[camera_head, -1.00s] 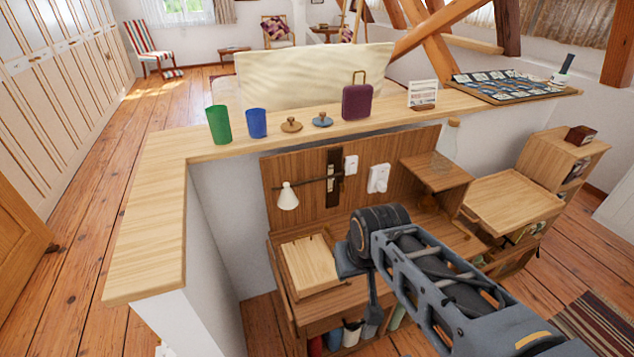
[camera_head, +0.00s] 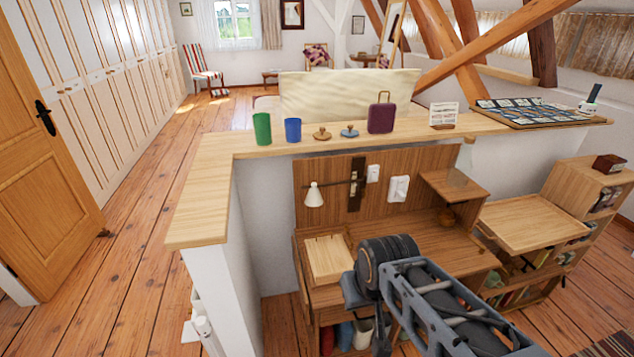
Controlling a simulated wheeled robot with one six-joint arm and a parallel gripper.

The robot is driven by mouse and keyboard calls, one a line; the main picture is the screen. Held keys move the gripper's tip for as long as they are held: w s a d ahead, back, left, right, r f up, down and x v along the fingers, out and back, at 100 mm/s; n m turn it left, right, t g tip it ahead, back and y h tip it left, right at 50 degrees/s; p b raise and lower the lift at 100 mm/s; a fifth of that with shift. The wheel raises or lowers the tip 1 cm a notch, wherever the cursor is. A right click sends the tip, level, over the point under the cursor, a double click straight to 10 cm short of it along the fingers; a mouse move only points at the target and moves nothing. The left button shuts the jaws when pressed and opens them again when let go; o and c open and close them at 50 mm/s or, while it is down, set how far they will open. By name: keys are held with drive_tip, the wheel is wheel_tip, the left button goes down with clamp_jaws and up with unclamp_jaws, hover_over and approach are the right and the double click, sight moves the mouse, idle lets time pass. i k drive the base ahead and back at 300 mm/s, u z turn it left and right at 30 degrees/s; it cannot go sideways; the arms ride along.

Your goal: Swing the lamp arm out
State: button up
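The lamp has a small white cone shade (camera_head: 314,196) and hangs at the left of the wooden back panel above the desk. Its thin dark lamp arm (camera_head: 336,183) runs sideways along the panel to a dark upright mounting plate (camera_head: 356,186). My arm reaches in from the lower right, and its wrist is in front of the desk, below and right of the lamp. My gripper (camera_head: 381,335) points down and is mostly hidden by the wrist and cut by the frame. I cannot see its fingertips clearly. It is apart from the lamp.
The desk (camera_head: 430,243) has a pale board (camera_head: 327,258) at left. White fittings (camera_head: 398,189) are on the panel. A ledge (camera_head: 200,215) above carries a green cup (camera_head: 262,129), blue cup (camera_head: 293,130) and purple case (camera_head: 381,118). Open floor (camera_head: 130,270) lies left.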

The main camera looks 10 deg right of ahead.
sight(363, 180)
drive_tip(key=i, duration=0.9)
drive_tip(key=z, duration=0.35)
